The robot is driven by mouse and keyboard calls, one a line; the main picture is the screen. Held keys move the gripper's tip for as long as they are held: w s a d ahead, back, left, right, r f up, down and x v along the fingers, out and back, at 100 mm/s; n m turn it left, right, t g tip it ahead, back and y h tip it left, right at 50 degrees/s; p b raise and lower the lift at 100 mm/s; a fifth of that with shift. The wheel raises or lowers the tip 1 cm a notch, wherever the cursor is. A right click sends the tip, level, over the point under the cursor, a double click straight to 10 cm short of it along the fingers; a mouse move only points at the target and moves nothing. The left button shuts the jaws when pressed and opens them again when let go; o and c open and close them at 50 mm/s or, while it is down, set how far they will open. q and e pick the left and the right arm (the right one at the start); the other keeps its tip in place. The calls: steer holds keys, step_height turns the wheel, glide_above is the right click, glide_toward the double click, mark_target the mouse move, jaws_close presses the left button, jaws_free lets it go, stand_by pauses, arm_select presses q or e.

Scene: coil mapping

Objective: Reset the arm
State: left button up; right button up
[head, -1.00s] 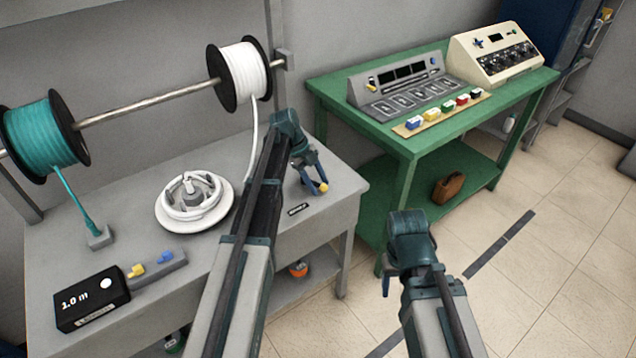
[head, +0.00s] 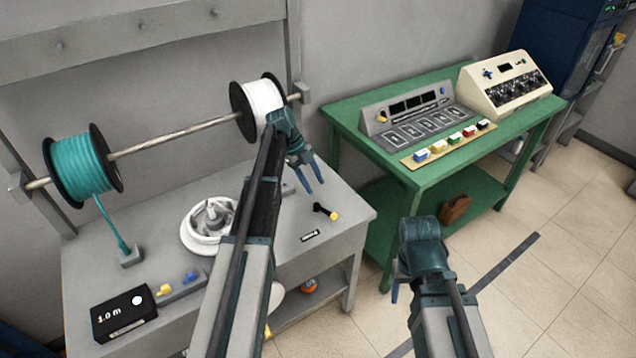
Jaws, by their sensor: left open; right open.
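My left arm crosses the grey bench (head: 345,205). Its gripper (head: 315,184) is open and empty above the bench's right part, in front of the white spool. A black tool with a yellow end (head: 326,211) lies on the bench just below the fingertips, apart from them. My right gripper (head: 398,288) is over the floor at lower right, its fingers mostly hidden behind its wrist. No object shows in it.
A teal spool (head: 82,165) and a white spool (head: 255,105) hang on a rod. A white coil winder (head: 205,228) and a black 1.0 m box (head: 124,312) are on the bench. A green table (head: 480,150) with two consoles stands right.

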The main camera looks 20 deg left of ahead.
arm_select(q)
steer(key=shift+a+r, duration=0.1)
steer(key=shift+r, duration=0.15)
steer(key=s+d+f+n+y, duration=0.1)
steer(key=s+d+n+y, duration=0.2)
steer(key=s+d+n, duration=0.7)
steer(key=s+d+f+n+y, duration=0.1)
steer(key=s+d+n+y, duration=0.2)
steer(key=s+d+n, duration=0.7)
steer(key=shift+s+d, duration=0.75)
steer(key=shift+s, duration=2.95)
